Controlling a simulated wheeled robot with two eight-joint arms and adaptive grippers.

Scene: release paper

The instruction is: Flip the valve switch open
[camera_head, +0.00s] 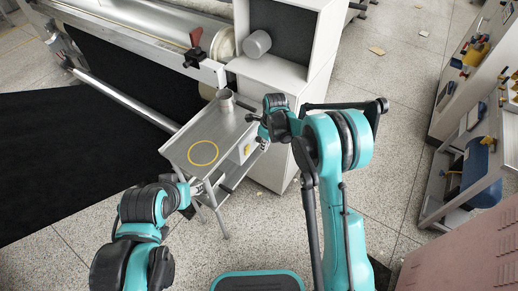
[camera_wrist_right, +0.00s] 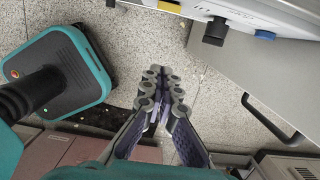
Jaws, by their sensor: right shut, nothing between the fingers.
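A red lever (camera_head: 196,37) stands upright on a black fitting at the end of the large machine in the head view; it looks like a valve handle, but I cannot be sure it is the valve switch. A small panel on the side of the metal table carries a yellow part (camera_head: 247,149). In the right wrist view the panel's edge shows a black knob (camera_wrist_right: 215,31) and a blue part (camera_wrist_right: 265,34). My right gripper (camera_wrist_right: 163,88) is shut and empty, apart from the panel. My left gripper (camera_head: 197,189) is by the table's front edge; its fingers are too small to read.
The metal table (camera_head: 180,150) bears a yellow ring and a metal cup (camera_head: 225,100). A white cabinet (camera_head: 272,75) stands behind it. Shelves with a blue tank (camera_head: 480,170) stand at the right. The speckled floor between is open.

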